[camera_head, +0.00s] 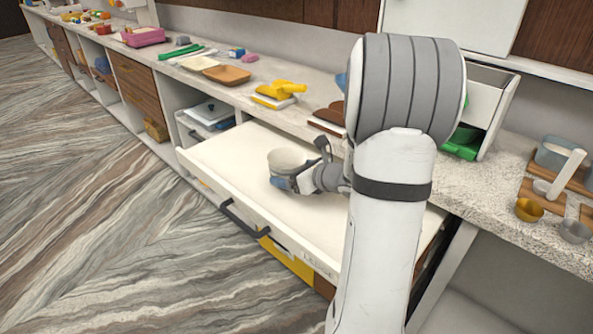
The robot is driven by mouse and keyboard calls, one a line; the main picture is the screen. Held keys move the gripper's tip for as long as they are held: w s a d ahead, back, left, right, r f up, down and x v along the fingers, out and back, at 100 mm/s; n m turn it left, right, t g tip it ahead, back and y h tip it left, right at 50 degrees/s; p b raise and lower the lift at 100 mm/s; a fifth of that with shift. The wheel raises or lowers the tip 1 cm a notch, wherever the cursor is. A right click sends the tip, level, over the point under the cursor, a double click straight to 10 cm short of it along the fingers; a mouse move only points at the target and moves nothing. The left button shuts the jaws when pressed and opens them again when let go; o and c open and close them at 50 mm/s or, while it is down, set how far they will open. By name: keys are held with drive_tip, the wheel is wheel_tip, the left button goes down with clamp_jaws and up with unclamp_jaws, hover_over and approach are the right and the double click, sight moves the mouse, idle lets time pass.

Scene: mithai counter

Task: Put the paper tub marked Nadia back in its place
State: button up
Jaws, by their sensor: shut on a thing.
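A pale, round paper tub (287,160) stands upright in or just above the open white drawer (232,158). Its open top faces up. My gripper (296,176) is shut on the tub from its right side, low over the drawer floor. No name can be read on the tub from here. My arm hides the right part of the drawer.
The drawer is pulled out below the counter (208,88), with a dark handle (240,220) on its front. A yellow item (279,92), an orange tray (226,75) and a green item (463,142) sit behind. The drawer's left part is bare.

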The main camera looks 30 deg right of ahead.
drive_tip(key=shift+f, duration=0.15)
drive_tip(key=o, duration=0.9)
drive_tip(key=p+v, duration=0.1)
drive_tip(key=v, duration=0.6)
drive_tip(key=shift+s+d, duration=0.15)
drive_tip(key=shift+s, duration=0.2)
